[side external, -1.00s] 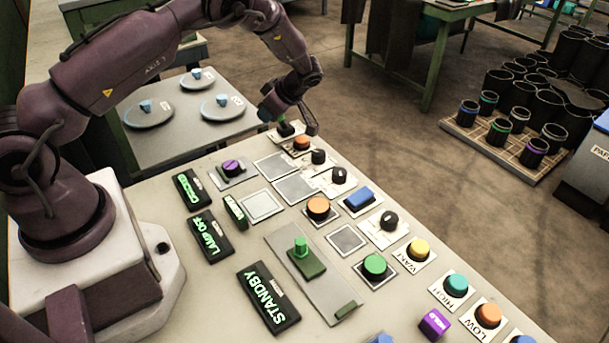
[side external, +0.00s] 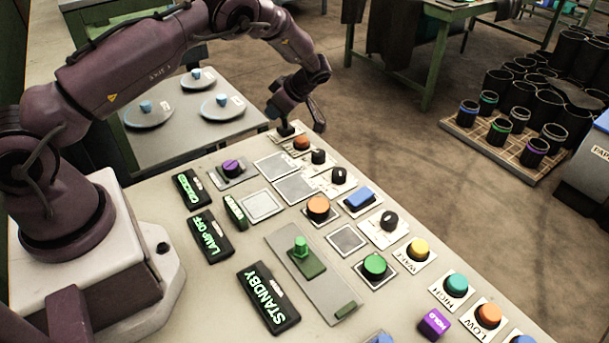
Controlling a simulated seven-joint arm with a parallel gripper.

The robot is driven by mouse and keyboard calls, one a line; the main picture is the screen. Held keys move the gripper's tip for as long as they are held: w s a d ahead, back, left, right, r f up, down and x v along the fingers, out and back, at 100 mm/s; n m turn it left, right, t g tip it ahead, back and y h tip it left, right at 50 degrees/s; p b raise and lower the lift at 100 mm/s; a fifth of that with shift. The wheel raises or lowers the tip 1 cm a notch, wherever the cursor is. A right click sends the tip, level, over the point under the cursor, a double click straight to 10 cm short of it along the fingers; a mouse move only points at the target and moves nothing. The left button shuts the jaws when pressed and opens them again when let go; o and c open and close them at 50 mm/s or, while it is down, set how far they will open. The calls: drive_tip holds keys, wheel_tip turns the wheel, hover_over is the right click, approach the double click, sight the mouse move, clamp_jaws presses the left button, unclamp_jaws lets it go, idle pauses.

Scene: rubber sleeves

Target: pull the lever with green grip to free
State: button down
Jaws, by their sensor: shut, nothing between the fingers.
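The lever with the green grip (side external: 301,246) stands upright on a green base (side external: 308,264) near the middle of a long grey plate (side external: 325,293) on the panel. A small green block (side external: 345,309) sits at the near end of that plate; any lettering on it is unreadable. My gripper (side external: 318,122) is at the far end of the panel, well away from the green lever and above the far controls. It is small and dark in this view, shut and empty. The wrist partly hides the surface behind it.
An orange button (side external: 318,207), a blue button (side external: 359,197), a green button (side external: 375,265) and black knobs stand right of the lever. Dark displays, including STANDBY (side external: 268,298) and LAMP OFF (side external: 211,236), lie left. A purple knob (side external: 231,167) stands farther back.

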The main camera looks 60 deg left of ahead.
drive_tip(key=shift+w, duration=0.1)
idle(0.3)
drive_tip(key=shift+w, duration=0.7)
drive_tip(key=shift+s, duration=0.1)
idle(0.4)
drive_tip(key=shift+s, duration=0.5)
wheel_tip(320, 180, up, 8)
idle(0.9)
